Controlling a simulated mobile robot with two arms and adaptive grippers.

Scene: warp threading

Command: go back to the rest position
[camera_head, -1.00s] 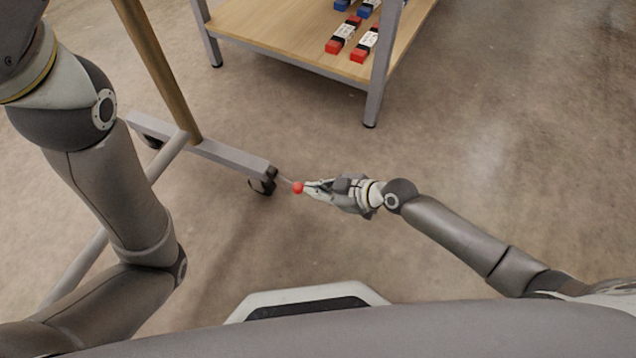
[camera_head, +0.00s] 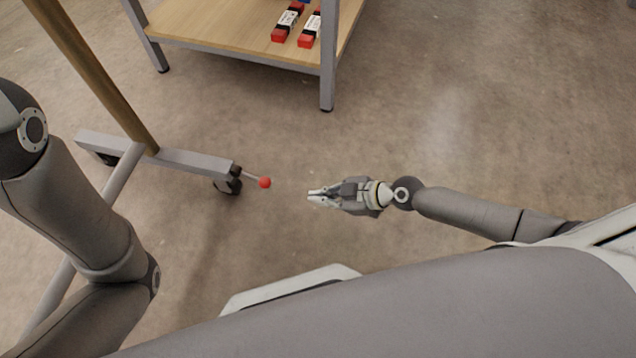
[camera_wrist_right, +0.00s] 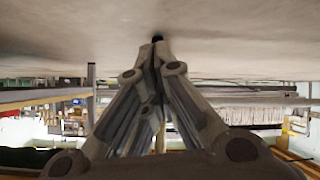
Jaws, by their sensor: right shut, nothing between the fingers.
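My right gripper (camera_head: 312,196) is low over the floor at the middle of the head view. Its fingers are together with nothing between them. In the right wrist view its two fingers (camera_wrist_right: 157,45) meet at the tips. A red ball (camera_head: 265,182) on a thin rod is left of the fingertips, with a clear gap between them. The rod joins the caster end of a grey base bar. My left arm (camera_head: 70,215) fills the left side of the head view, bent at the elbow. Its gripper is outside the frame.
The grey base bar (camera_head: 190,160) stands on casters, with a wooden post (camera_head: 95,75) rising from it. A table with a wooden shelf (camera_head: 215,30) holds red and black blocks (camera_head: 287,22) at the top. The floor (camera_head: 470,130) right of the table is bare.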

